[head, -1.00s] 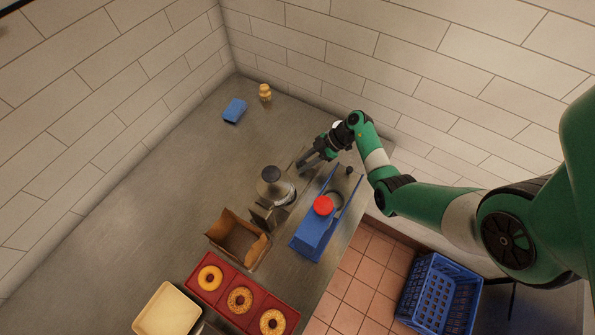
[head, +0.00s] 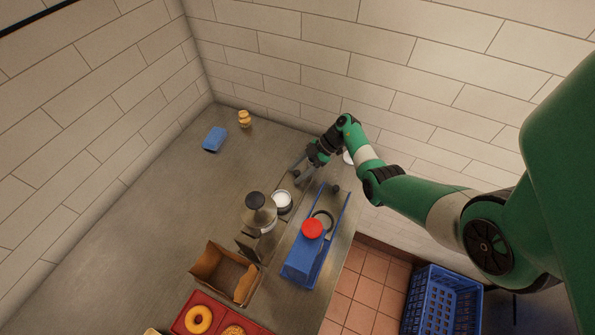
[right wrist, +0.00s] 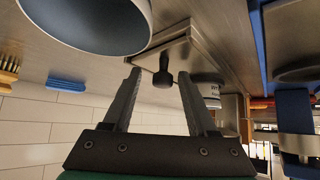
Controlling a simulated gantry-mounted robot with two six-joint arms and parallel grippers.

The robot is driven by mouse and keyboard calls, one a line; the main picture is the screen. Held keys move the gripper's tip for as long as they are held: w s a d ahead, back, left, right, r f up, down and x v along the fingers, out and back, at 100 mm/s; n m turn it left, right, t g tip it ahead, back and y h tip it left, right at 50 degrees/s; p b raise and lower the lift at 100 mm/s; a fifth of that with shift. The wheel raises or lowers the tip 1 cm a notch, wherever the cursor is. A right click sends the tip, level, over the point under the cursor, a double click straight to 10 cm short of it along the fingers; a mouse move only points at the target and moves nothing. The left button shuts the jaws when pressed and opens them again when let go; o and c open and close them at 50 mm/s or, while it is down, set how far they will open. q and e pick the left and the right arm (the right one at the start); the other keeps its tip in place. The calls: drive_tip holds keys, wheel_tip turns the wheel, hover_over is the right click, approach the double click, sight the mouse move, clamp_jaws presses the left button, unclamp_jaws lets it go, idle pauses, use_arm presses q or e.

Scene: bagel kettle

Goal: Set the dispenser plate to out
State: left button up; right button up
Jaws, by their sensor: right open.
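The blue dispenser (head: 300,270) stands near the counter's right edge with a red cap (head: 312,228) and a dark ring (head: 322,215). A dark knob (head: 335,188) shows at its far end. My right gripper (head: 299,176) is open and empty, left of that knob. In the right wrist view its fingers (right wrist: 158,92) stand apart, with a black knob (right wrist: 163,72) on a square metal plate (right wrist: 180,50) showing between them, apart from both. I cannot tell whether this is the dispenser's knob. Blue dispenser parts (right wrist: 292,105) show at the right there. My left gripper is not in view.
A red bagel tray (head: 213,322) is in front. A blue sponge (head: 214,139) lies at the back. The left counter is clear.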

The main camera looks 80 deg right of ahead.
drive_tip(key=shift+s+d+r, duration=0.15)
drive_tip(key=shift+r, duration=0.15)
drive_tip(key=p+v, duration=0.3)
drive_tip(key=v, duration=0.8)
drive_tip(key=shift+f, duration=0.1)
